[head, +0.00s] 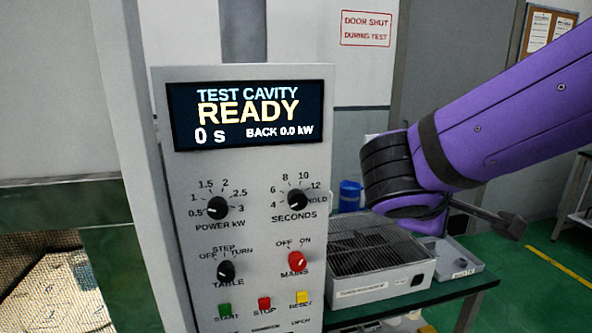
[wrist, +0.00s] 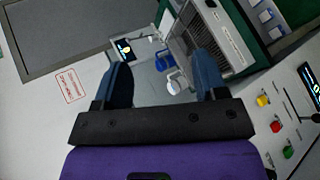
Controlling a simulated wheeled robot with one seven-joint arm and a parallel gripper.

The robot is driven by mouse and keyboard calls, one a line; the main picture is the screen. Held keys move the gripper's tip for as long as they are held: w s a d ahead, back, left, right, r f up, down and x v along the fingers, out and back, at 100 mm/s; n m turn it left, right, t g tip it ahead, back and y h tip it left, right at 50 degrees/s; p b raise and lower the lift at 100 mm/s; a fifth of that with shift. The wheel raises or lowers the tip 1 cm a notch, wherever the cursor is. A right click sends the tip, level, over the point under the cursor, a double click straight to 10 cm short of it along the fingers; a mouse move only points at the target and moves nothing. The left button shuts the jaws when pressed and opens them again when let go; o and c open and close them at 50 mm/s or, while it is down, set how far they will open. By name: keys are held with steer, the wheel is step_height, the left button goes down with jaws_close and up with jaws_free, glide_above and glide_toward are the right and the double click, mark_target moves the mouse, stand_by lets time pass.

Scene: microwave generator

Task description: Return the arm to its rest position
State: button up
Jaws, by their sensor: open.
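My purple arm (head: 510,105) reaches in from the right of the head view. It ends in a dark joint beside the control panel, above a grated metal tray. My gripper (wrist: 162,60) shows in the wrist view with its two blue-grey fingers wide apart. Nothing is between the fingers; a white cup-like thing (wrist: 174,84) and a blue container (wrist: 165,60) appear beyond them. In the head view the fingers cannot be clearly made out.
The control panel (head: 250,180) stands close left of the arm; its display (head: 248,115) reads READY, 0 s. The grated tray (head: 425,268) sits on a green table below the arm. A blue container (head: 350,195) stands behind it. Green floor (head: 540,290) is open at right.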

steer(key=s+d+r+m+g+y, duration=0.2)
steer(key=s+d+m+y, duration=0.6)
steer(key=s+m, duration=0.2)
steer(key=shift+s+d+g, duration=0.3)
steer(key=shift+s+d, duration=0.1)
steer(key=shift+s, duration=0.6)
stand_by(0.8)
